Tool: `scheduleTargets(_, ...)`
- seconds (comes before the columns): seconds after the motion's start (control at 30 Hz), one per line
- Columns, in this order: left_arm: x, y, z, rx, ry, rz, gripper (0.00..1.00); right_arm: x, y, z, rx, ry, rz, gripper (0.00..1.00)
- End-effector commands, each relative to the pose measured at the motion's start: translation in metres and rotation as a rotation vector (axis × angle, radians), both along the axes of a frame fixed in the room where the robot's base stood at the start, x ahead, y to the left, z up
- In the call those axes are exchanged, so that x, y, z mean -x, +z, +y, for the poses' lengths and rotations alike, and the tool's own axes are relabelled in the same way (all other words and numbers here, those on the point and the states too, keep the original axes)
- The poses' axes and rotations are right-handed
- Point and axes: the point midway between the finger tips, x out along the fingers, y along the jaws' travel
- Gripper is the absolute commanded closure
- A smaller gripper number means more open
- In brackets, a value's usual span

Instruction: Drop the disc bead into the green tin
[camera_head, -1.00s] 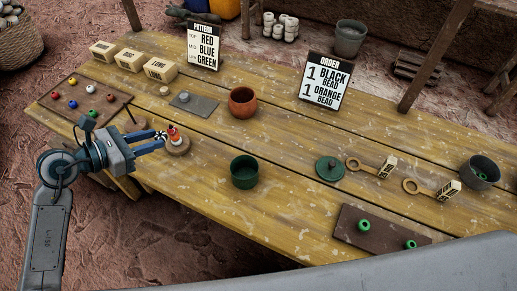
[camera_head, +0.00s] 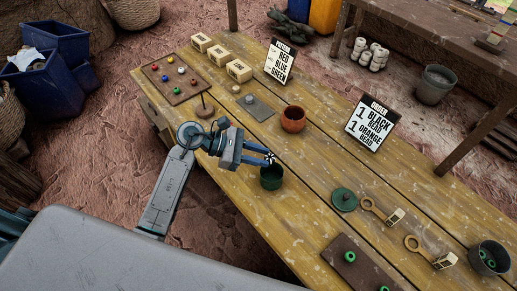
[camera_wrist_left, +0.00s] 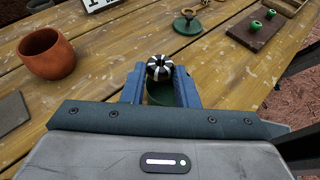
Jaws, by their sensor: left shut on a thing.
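The disc bead (camera_wrist_left: 159,67), black with white stripes, is held between the fingertips of my left gripper (camera_head: 264,157); the bead also shows in the head view (camera_head: 270,157). The green tin (camera_head: 271,180) stands upright on the table, with the gripper and bead above its rim area. In the left wrist view the tin (camera_wrist_left: 160,95) shows below and behind the bead, partly hidden by the fingers. I cannot see what is inside the tin. My right gripper is not in view.
An orange clay pot (camera_head: 293,119) stands behind the tin. A green lid (camera_head: 344,199) lies to the right, near wooden-tagged rings and a brown board (camera_head: 355,267) with green beads. A thin post (camera_head: 204,106) stands left of the gripper.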

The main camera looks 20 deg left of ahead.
Motion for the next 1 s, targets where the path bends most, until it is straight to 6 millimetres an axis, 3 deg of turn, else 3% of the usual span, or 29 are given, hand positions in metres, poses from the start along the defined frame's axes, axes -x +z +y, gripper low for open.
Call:
scheduleTargets(0.1,0.000,-0.017,0.000,0.001,0.001,0.003,0.94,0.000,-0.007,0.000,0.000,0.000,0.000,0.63)
scheduleTargets(0.3,0.000,-0.031,0.000,0.000,0.001,0.002,0.94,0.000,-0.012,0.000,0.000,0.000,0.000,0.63)
scheduleTargets(0.67,0.000,-0.034,0.000,0.000,0.001,0.001,0.94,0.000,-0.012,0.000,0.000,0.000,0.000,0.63)
scheduleTargets(0.7,0.000,-0.034,0.000,0.000,0.001,0.001,0.65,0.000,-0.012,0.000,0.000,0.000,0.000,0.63)
scheduleTargets(0.8,0.000,-0.034,0.000,0.000,0.001,0.001,0.48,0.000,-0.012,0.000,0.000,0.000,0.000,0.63)
scheduleTargets(1.0,0.000,-0.034,0.000,0.000,0.001,0.001,0.48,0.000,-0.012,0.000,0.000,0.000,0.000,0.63)
